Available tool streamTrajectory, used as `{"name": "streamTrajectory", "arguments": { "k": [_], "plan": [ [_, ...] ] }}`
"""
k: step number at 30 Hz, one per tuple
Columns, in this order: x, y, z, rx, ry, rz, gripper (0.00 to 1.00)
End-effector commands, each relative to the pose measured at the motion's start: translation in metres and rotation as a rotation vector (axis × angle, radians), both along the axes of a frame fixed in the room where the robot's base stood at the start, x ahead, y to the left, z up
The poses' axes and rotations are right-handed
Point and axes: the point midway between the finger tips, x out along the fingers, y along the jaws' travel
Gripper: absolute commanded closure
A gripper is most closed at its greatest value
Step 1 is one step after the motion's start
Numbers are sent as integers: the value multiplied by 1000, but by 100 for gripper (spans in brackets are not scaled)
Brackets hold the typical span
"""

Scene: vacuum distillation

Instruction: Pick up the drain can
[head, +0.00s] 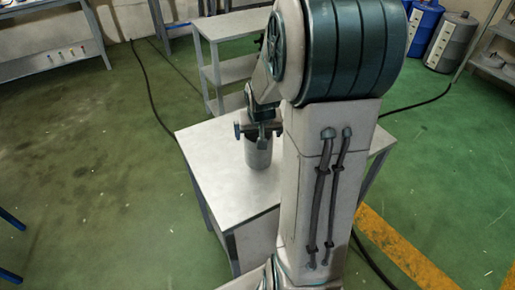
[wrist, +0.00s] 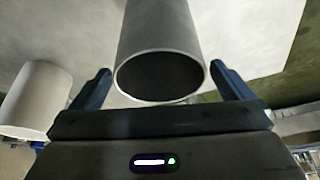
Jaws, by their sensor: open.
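The drain can, a plain grey open-topped cylinder (head: 258,155), stands upright on the light grey table (head: 215,165). My gripper (head: 261,133) is directly over it in the head view, at the height of its top. In the wrist view the can (wrist: 162,35) lies between the two dark fingers of my gripper (wrist: 160,70), its dark open mouth facing the camera. The fingers are spread, one on each side, with a visible gap to the can wall on both sides. My arm hides the right part of the table in the head view.
A second pale cylinder (wrist: 35,98) is left of the left finger in the wrist view. A grey shelf rack (head: 225,70) stands behind the table. Blue and grey drums (head: 450,42) are at the back right. The table's left part is clear.

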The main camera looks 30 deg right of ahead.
Motion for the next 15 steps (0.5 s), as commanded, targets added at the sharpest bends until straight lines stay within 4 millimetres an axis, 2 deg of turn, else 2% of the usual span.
{"name": "streamTrajectory", "arguments": {
  "k": [3, 6, 15],
  "plan": [
    [5, -1, -18, 2, 4, 1, 0],
    [9, -2, -27, 1, 3, 1, 0],
    [12, -4, -32, 0, 0, 0, 0]
  ]
}}
